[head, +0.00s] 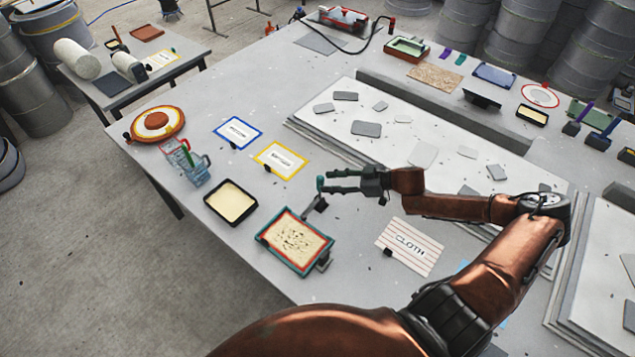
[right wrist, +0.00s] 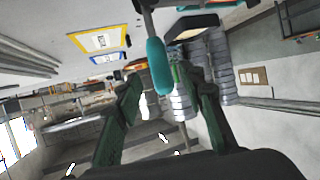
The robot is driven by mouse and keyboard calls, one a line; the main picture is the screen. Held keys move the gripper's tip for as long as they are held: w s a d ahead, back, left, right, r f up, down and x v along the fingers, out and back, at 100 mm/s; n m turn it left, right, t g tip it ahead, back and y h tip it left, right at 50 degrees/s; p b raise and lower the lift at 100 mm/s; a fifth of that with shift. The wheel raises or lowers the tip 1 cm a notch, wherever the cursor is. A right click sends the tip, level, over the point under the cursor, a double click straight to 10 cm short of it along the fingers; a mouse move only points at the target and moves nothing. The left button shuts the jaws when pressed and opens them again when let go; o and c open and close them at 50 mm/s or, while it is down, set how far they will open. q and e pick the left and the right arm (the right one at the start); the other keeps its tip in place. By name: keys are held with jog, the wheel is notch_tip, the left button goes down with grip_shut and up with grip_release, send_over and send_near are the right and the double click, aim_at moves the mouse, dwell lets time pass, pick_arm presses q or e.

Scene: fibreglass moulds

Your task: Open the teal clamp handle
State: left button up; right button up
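The teal clamp handle (head: 320,184) stands up from a dark metal clamp (head: 315,206) at the back right corner of a teal-and-red framed mould (head: 275,257). My right gripper (head: 330,181) is level with the handle's top, its fingers pointing left. In the right wrist view the teal handle (right wrist: 157,66) hangs between the two green fingers (right wrist: 160,88), with gaps on both sides. The gripper is open; I cannot tell whether either finger touches the handle. A second dark clamp (head: 323,262) sits on the mould's right side. My left gripper is out of view.
A striped CLOTH card (head: 409,246) lies to the right. Blue and yellow framed cards lie behind. A raised white slab (head: 430,150) with grey pieces fills the table's middle.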

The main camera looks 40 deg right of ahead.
aim_at(320, 182)
jog(key=shift+x, duration=2.25)
jog(key=shift+c, duration=0.4)
grip_shut()
jog(key=shift+d, duration=0.15)
